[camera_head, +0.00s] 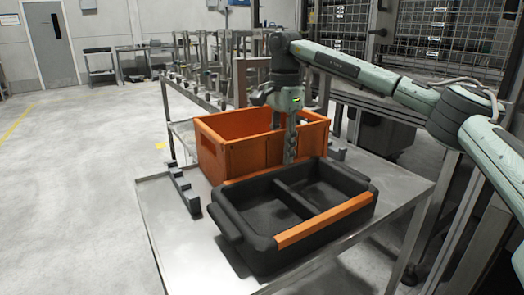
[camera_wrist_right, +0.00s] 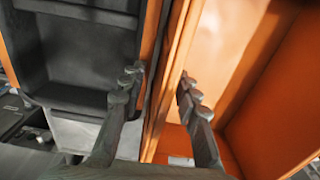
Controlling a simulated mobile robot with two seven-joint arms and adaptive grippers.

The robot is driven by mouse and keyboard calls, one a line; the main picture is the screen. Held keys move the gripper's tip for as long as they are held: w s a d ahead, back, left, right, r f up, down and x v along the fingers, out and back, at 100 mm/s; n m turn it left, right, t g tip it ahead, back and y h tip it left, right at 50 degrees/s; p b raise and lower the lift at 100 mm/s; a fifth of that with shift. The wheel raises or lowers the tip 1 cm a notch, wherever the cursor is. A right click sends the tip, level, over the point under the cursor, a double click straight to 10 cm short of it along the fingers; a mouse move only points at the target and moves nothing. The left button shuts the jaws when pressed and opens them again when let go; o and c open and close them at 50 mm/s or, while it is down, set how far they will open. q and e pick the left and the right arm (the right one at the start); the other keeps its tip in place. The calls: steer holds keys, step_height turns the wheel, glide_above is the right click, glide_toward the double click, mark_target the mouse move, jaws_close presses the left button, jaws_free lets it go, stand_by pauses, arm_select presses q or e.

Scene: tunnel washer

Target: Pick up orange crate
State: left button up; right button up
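The orange crate (camera_head: 240,152) stands on a metal table, behind a black tray. My right gripper (camera_head: 290,150) points down at the crate's near wall, towards its right part. In the right wrist view its two fingers (camera_wrist_right: 160,90) are apart, one on each side of the orange crate wall (camera_wrist_right: 172,70). The crate's inside (camera_wrist_right: 230,45) is on the right there. I cannot tell whether the fingers touch the wall. The arm hides part of the crate's far side. My left gripper is not in view.
The black tray (camera_head: 228,217), with two compartments and an orange strip (camera_head: 325,222) on its front rim, sits close in front of the crate. A grey metal bracket (camera_head: 184,190) is at the left on the table (camera_head: 165,235). Wire-mesh racking (camera_head: 440,35) stands behind on the right.

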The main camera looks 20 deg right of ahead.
jaws_close()
steer(key=shift+r, duration=0.15)
stand_by(0.4)
